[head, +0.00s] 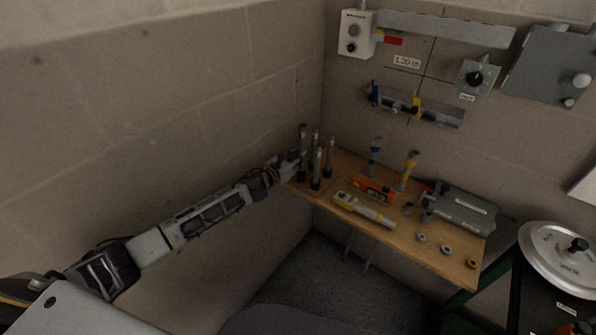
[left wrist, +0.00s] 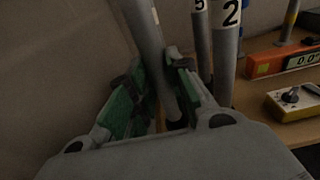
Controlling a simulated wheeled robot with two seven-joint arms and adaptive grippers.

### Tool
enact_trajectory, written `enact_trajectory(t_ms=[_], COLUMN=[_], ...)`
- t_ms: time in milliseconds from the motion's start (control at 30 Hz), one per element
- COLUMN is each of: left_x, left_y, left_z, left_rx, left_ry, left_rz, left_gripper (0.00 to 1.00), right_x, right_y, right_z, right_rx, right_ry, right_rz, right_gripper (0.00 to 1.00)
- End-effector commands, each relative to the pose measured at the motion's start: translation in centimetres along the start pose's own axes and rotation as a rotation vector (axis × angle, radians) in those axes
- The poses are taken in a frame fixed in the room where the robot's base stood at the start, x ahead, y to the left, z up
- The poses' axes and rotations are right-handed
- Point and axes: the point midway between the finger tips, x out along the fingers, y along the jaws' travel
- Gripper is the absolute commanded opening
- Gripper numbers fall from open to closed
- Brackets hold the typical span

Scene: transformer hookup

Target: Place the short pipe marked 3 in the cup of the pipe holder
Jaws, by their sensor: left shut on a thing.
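My left gripper (head: 291,162) is at the left end of the wooden table. In the left wrist view its green-padded fingers (left wrist: 156,82) are shut around a grey pipe (left wrist: 148,38). No number shows on the held pipe, so I cannot tell its mark. Its lower end meets something dark between the fingers. Just right of it stand a pipe marked 5 (left wrist: 202,45) and a pipe marked 2 (left wrist: 226,55). In the head view several grey pipes stand close together, including a front one (head: 317,163) in a dark cup (head: 315,184). My right gripper is not in view.
On the table (head: 435,262) are an orange meter (head: 374,190), a yellow-and-grey tool (head: 364,208), a blue-banded post (head: 375,155), a yellow-banded post (head: 409,168), a grey box (head: 462,212) and small rings. Wall fixtures (head: 415,106) hang behind. The left wall is close to my arm.

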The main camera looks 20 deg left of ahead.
Motion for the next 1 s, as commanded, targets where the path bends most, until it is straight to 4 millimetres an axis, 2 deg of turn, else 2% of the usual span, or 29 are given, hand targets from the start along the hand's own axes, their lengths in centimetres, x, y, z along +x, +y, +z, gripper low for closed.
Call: enact_trajectory(t_ms=[200, 467, 767, 1000], left_x=[0.1, 0.1, 0.2, 0.3], left_y=[0.0, 0.0, 0.0, 0.0], left_z=[-0.9, -0.9, -1.3, -2.7], left_rx=[0.0, 0.0, -0.001, -0.002], left_ry=[-0.001, -0.001, -0.001, -0.001], left_rz=[0.0, 0.0, 0.0, 0.0], left_gripper=[0.0, 0.0, 0.0, 0.0], right_x=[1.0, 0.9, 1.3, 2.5], right_y=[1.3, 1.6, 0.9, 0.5], right_z=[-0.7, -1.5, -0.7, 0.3], right_rx=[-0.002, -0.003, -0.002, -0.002], right_ry=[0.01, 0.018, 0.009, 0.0], right_rz=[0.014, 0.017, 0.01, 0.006], right_gripper=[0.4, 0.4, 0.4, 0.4])
